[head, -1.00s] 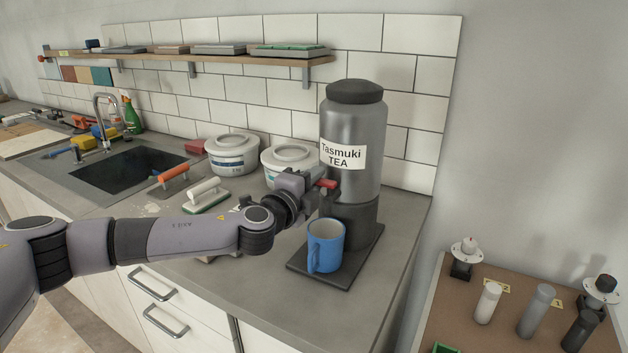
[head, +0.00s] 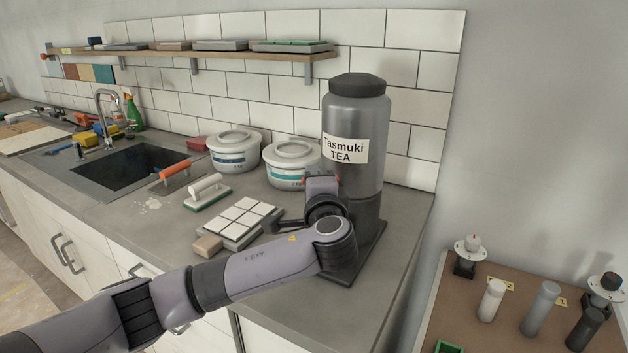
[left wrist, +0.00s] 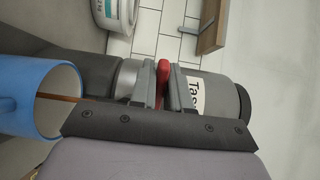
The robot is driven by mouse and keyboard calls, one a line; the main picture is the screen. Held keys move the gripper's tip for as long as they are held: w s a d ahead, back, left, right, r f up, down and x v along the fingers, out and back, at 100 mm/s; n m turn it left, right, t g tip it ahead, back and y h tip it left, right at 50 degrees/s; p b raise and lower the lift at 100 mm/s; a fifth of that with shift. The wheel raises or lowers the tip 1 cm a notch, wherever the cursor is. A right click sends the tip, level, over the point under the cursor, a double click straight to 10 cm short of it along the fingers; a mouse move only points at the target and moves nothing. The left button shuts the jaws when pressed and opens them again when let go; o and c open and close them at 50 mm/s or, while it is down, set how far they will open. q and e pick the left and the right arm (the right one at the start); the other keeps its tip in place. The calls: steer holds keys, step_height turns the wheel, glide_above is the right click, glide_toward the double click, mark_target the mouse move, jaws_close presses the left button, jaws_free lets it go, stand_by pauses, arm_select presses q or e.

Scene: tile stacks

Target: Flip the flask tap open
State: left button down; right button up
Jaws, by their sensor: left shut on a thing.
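The grey metal flask (head: 354,120), labelled "Tasmuki TEA", stands upright on a dark base plate (head: 372,250) at the counter's right end. My left gripper (left wrist: 163,85) is shut on the red tap lever (left wrist: 162,70), which shows between its fingers in the left wrist view. In the head view my own arm hides most of the lever and the mug. The blue mug (left wrist: 20,98) shows at the left of the sideways wrist view. A thin brown stream (left wrist: 75,99) runs from the tap side into the mug's mouth. My right gripper is not in view.
Two white lidded tubs (head: 233,150) (head: 290,160) stand left of the flask. A tile stack (head: 240,220) and a green-based float (head: 207,192) lie on the counter near my arm. The tiled wall is close behind the flask.

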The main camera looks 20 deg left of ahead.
arm_select(q)
steer(key=shift+s+d+n+g+y+b, duration=0.3)
steer(key=shift+d+n+g+y+b, duration=0.2)
steer(key=shift+n+g+y+b, duration=1.4)
steer(key=shift+s+d+n+g+y+b, duration=0.4)
steer(key=shift+n+g+y+b, duration=0.45)
steer(key=shift+n+g, duration=1.2)
steer(key=shift+s+d+n+g+y+b, duration=0.2)
steer(key=shift+d+n+g+y+b, duration=0.75)
steer(key=shift+g, duration=1.8)
steer(key=shift+a+n+y+b, duration=0.35)
steer(key=shift+n+y+b, duration=0.05)
steer(key=shift+b, duration=0.2)
steer(key=c, duration=1.2)
jaws_free()
